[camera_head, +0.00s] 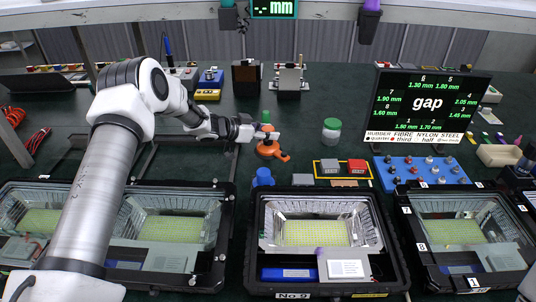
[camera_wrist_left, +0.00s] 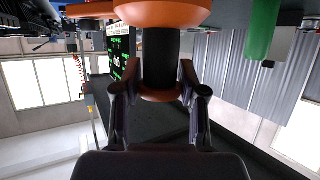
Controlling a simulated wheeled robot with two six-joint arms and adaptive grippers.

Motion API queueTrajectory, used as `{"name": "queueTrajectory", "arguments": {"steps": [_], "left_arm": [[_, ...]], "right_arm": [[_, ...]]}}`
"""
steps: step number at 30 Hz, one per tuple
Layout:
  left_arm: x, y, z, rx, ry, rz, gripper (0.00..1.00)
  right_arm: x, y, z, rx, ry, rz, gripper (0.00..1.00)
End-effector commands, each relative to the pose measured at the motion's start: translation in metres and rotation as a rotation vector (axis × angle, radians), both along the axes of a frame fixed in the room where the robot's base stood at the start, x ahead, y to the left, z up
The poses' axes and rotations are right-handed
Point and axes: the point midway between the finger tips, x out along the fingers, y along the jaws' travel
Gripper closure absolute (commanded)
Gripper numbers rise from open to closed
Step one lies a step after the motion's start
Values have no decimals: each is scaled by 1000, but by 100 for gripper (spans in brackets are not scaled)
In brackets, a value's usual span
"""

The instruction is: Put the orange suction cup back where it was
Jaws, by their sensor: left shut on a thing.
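The orange suction cup (camera_head: 268,150) is at the middle of the green table, behind the central housing. My left gripper (camera_head: 258,132) reaches it from the left and is shut on it. In the left wrist view, the fingers (camera_wrist_left: 160,88) close on the black neck between the cup's orange parts (camera_wrist_left: 162,13). Whether the cup touches the table or hangs just above it, I cannot tell. My right gripper is not in view.
A blue suction cup (camera_head: 263,177) stands just in front, and a green one (camera_head: 265,117) just behind. A green-lidded jar (camera_head: 332,129) and a yellow-framed tray (camera_head: 316,171) are to the right. Floodlight housings, including the central one (camera_head: 396,262), line the front.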

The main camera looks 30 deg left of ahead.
Motion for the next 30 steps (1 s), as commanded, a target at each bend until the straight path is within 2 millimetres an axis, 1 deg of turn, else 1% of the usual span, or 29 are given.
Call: {"name": "queueTrajectory", "arguments": {"steps": [1,3,7,12,14,20,23,24,25,30], "left_arm": [[1,0,-10,-1,-1,0,100],[0,0,-22,0,-1,0,100],[1,0,-36,-1,-3,0,100],[0,0,-64,1,-2,-2,100],[1,0,-67,-1,-4,-1,100],[1,0,-67,-1,-5,-1,100],[1,0,-70,-1,-4,-1,100],[0,0,-71,0,-1,0,44],[0,0,-71,0,-1,0,34],[0,0,-71,0,-1,0,33]], "right_arm": [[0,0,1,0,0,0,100],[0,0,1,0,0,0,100],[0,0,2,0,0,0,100],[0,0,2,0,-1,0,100],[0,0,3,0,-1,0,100],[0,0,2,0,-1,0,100],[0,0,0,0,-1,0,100],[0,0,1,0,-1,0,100],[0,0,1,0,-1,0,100],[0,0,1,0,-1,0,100]]}}
